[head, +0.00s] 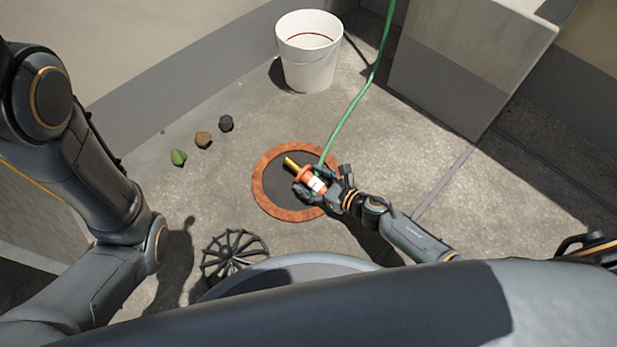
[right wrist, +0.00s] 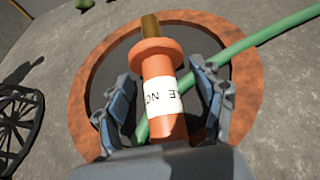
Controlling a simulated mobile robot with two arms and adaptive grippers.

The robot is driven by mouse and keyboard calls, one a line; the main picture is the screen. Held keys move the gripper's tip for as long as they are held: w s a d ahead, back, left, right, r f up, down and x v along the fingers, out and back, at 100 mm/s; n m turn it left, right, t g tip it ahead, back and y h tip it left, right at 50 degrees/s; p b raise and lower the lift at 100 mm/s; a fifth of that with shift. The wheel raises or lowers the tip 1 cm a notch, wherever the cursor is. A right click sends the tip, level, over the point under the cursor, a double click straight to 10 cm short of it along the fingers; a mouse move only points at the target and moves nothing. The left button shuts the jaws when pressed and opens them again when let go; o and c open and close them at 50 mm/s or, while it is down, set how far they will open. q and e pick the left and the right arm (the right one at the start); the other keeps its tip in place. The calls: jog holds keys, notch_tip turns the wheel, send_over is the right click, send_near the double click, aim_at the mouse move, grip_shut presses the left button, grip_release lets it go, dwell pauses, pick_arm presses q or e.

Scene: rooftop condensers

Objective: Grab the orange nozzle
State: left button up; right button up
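The orange nozzle (head: 313,180) has a brass tip and a white lettered label. It is over the dark round drain area inside a rust-brown ring (head: 268,203). In the right wrist view the nozzle (right wrist: 160,80) lies between the two fingers of my right gripper (right wrist: 165,105). The fingers are spread, with a gap visible on each side of the nozzle. In the head view my right gripper (head: 322,188) surrounds the nozzle's body and partly hides it. A green hose (head: 352,108) runs by the nozzle. My left arm is at the left; its gripper does not show.
A white bucket (head: 308,65) stands at the back by a low wall. Green (head: 178,157), brown (head: 203,139) and dark (head: 226,123) lumps lie on the concrete. A black spoked dome (head: 232,254) is near my base. A grey block (head: 470,60) stands at the back right.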

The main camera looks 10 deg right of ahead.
jog(key=c, duration=0.7)
jog(key=shift+c, duration=0.4)
jog(key=shift+r, duration=0.1)
